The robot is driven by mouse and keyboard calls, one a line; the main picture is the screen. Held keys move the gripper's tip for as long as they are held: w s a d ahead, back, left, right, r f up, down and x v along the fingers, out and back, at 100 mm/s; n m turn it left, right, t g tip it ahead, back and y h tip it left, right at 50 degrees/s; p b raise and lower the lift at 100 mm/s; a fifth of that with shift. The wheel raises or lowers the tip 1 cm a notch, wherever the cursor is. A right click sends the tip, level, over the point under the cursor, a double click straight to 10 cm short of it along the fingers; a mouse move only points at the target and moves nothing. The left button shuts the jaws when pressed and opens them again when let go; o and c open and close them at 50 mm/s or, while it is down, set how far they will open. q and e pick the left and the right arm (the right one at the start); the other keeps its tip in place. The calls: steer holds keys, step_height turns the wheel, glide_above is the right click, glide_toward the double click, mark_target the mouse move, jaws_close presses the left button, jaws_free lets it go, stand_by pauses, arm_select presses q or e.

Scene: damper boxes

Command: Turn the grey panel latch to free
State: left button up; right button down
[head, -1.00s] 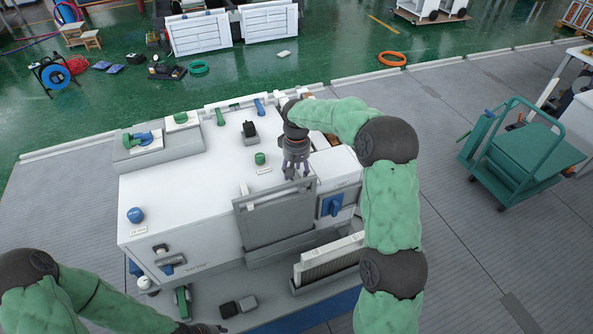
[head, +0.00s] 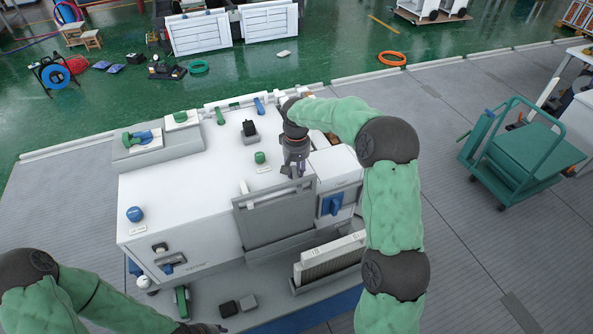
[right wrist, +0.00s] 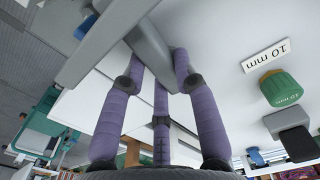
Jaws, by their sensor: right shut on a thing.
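The grey panel (head: 275,217) stands upright at the front of the white box (head: 190,185). My right gripper (head: 294,172) points down at the panel's top edge, near its right end. In the right wrist view, its purple fingers (right wrist: 160,75) are closed around a grey tapered lever, the panel latch (right wrist: 148,40). The fingers and my wrist hide most of the latch in the head view. My left gripper (head: 205,328) is at the bottom edge, small and partly cut off, so its opening cannot be told.
A blue knob (head: 333,204) sits right of the panel, and a white-framed filter (head: 328,262) stands below it. A green knob (head: 260,157) and a black switch (head: 249,129) rise from the box top. A green cart (head: 525,150) stands at far right.

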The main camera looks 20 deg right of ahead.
mark_target(293, 171)
steer(key=m+b, duration=0.1)
steer(key=m, duration=0.2)
steer(key=shift+a+m, duration=0.15)
steer(key=shift+m, duration=0.15)
steer(key=m, duration=0.4)
steer(key=shift+a+m+b, duration=0.2)
steer(key=shift+m+b, duration=0.1)
steer(key=shift+b, duration=0.05)
steer(key=m, duration=0.4)
steer(key=shift+a+b, duration=0.15)
steer(key=shift+b, duration=0.2)
steer(key=shift+w+m, duration=0.15)
steer(key=shift+m, duration=1.85)
steer(key=c, duration=0.9)
jaws_free()
steer(key=shift+c, duration=0.2)
steer(key=shift+r, duration=0.1)
step_height(293, 171, up, 12)
steer(key=shift+f, duration=0.2)
